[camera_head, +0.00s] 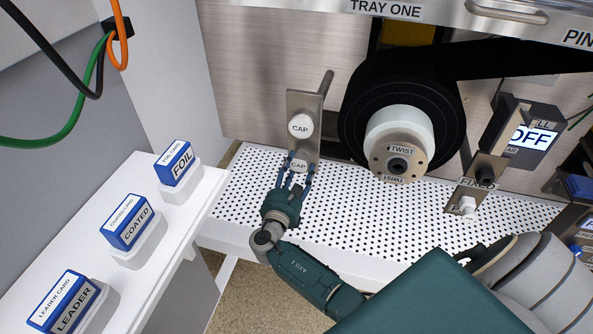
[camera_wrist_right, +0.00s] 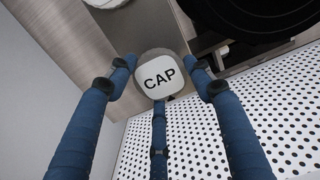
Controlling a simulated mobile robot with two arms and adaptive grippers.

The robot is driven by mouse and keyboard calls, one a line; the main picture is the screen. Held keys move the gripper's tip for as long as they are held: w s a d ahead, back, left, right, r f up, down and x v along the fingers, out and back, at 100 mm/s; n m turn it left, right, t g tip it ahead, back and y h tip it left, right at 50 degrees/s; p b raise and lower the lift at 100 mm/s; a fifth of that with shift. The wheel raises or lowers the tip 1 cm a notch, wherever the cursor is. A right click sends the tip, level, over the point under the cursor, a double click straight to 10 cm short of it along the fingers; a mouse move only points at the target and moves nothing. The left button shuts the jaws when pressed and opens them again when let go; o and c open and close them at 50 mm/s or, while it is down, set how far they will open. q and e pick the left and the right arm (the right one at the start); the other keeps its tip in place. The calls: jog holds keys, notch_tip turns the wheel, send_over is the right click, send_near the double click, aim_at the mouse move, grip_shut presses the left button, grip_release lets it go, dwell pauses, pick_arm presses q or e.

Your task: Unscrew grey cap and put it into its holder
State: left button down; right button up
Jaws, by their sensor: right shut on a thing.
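A metal plate (camera_head: 304,103) on the back wall carries a white round cap (camera_head: 300,126) marked CAP, with a grey cap (camera_head: 299,166) also marked CAP below it. My right gripper (camera_head: 297,181) comes up from below, with its blue fingers around the grey cap. In the right wrist view, the grey cap (camera_wrist_right: 161,76) sits between the fingertips of my right gripper (camera_wrist_right: 158,80), label facing the camera. The gripper is shut on it. The cap's back is hidden, so I cannot tell whether it is seated on the plate. My left gripper is not in view.
A black web roll (camera_head: 354,118) with a white TWIST hub (camera_head: 398,143) stands right of the plate. The perforated white shelf (camera_head: 360,225) below is mostly clear. A side table (camera_head: 190,215) at left holds FOIL, COATED and LEADER card boxes (camera_head: 131,221).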

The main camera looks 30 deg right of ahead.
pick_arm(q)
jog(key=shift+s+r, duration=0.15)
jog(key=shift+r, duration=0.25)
pick_arm(e)
jog(key=shift+w+d, duration=0.35)
jog(key=shift+d, duration=0.1)
jog(key=shift+w, duration=0.1)
jog(key=o, duration=1.4)
jog(key=shift+d, duration=0.1)
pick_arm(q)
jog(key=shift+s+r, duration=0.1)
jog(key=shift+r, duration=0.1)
pick_arm(e)
jog(key=shift+o, duration=0.2)
jog(key=shift+s+a, duration=0.3)
jog(key=shift+a, duration=0.1)
jog(key=v, duration=1.1)
